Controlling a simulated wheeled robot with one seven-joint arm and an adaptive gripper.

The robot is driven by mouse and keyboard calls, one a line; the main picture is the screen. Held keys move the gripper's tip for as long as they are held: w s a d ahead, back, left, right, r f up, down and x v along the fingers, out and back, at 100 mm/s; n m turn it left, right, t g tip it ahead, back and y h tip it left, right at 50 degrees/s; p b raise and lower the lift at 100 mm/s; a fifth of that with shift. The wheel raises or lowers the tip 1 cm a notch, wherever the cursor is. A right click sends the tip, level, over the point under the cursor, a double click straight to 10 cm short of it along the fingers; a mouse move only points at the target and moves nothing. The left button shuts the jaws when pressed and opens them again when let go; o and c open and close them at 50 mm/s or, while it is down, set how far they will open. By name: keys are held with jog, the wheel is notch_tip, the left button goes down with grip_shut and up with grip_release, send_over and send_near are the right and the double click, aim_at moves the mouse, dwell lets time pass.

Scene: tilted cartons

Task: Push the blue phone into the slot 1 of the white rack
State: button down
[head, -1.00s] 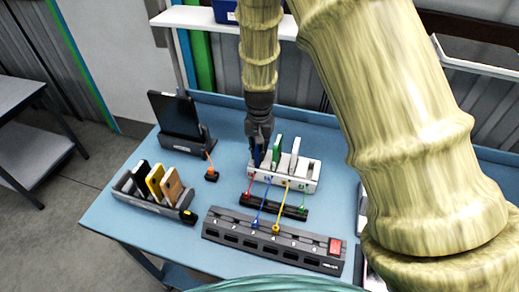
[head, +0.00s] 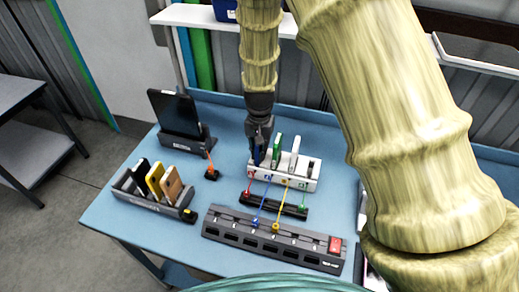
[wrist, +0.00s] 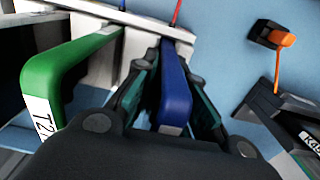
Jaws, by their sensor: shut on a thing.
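The blue phone (wrist: 175,88) stands on edge between the two fingers of my gripper (wrist: 172,75) in the wrist view. In the head view my gripper (head: 258,143) points down at the left end of the white rack (head: 297,181), and only a sliver of the blue phone (head: 257,156) shows. The phone's lower edge is at the rack's leftmost slot; how deep it sits is hidden. A green phone (head: 277,149) stands in the rack just to the right, and a white one (head: 295,152) beyond it.
A black rack (head: 150,204) with black, yellow and brown phones stands at left. A tablet dock (head: 182,147) is behind it. A cable strip (head: 272,207) and a dark slotted block (head: 272,240) lie in front. An orange plug (head: 212,174) lies left of the white rack.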

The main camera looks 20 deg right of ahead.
jog(key=c, duration=1)
grip_release()
jog(key=shift+r+p, duration=2.65)
jog(key=shift+r, duration=0.85)
